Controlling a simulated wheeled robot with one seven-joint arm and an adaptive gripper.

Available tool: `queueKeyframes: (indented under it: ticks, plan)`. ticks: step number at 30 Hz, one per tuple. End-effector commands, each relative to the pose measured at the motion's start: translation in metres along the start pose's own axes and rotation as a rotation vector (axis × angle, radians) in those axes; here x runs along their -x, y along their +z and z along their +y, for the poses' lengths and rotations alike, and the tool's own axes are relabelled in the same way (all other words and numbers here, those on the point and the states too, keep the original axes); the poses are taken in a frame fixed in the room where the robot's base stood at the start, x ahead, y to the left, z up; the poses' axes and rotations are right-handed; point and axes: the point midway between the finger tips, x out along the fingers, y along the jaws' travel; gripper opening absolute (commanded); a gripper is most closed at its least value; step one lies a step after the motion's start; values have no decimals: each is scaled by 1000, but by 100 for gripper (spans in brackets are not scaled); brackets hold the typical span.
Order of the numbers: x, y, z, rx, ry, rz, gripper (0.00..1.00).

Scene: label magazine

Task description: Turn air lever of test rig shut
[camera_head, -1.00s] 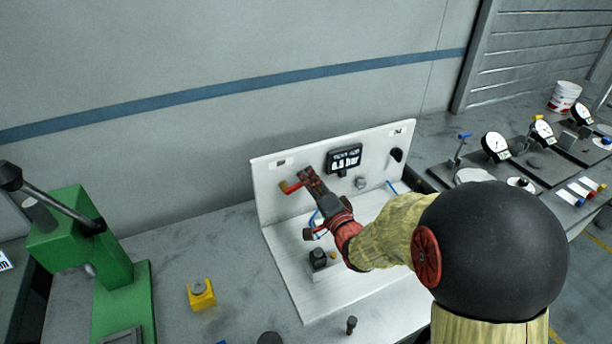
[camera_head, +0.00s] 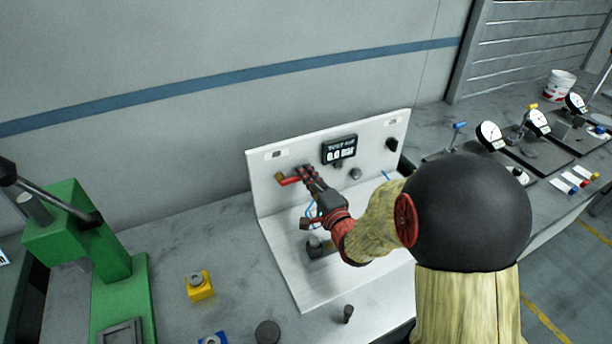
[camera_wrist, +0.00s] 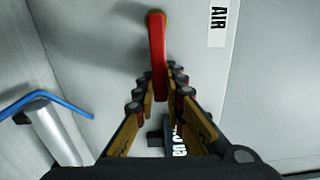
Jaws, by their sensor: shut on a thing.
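In the wrist view the lever (camera_wrist: 157,45) runs down between the fingers, near the AIR label (camera_wrist: 218,25). My gripper (camera_head: 305,175) is at the lever's free end; in the wrist view my gripper (camera_wrist: 162,88) is shut on it. The fingers partly hide the lever's end.
A green press (camera_head: 80,240) stands at the left. A yellow block (camera_head: 199,286) sits on the bench before the rig, with a dark round piece (camera_head: 267,333) nearby. Pressure gauges (camera_head: 489,136) stand on the bench at the right.

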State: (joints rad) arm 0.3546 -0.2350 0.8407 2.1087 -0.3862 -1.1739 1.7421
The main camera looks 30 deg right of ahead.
Motion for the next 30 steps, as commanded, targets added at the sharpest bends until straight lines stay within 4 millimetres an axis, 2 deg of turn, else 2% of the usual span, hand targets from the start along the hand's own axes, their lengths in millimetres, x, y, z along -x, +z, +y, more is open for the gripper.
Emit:
queueKeyframes:
  ticks: [4,5,15,25,30]
  plan:
    - [1,0,3,-4,6,1,0]
    - [1,0,3,-4,7,1,12]
    - [0,0,2,-2,4,0,30]
    - [3,0,1,-1,3,1,30]
    - [24,-1,1,0,3,2,30]
